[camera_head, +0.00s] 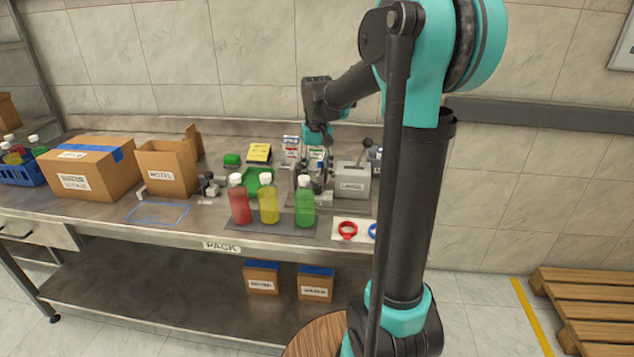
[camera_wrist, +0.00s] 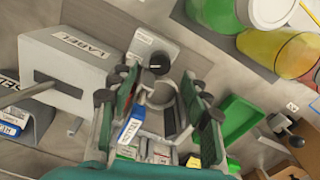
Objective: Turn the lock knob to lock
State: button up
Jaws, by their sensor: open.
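In the wrist view a small round black knob (camera_wrist: 158,63) sits on a pale plate (camera_wrist: 145,45) that carries a small label. It is likely the lock knob, but I cannot read the label or tell its setting. A grey ring-shaped holder (camera_wrist: 163,94) lies just below it in the picture. My gripper (camera_wrist: 163,82) is open, with its green-padded fingers on either side of the holder and the knob showing between and just beyond the tips. I cannot tell any contact. In the head view my gripper (camera_head: 312,178) is over the bench equipment, and the knob cannot be made out.
A grey LABEL box (camera_head: 352,187) with a lever stands right of my gripper. Red (camera_head: 239,203), yellow (camera_head: 269,203) and green (camera_head: 305,207) bottles stand in front on a dark mat. A green tray (camera_wrist: 240,120) lies beside the fingers. Cardboard boxes (camera_head: 92,168) occupy the bench's left.

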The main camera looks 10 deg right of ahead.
aim_at(317, 186)
notch_tip(317, 186, up, 8)
jog(key=shift+f, duration=0.1)
dwell(0.4)
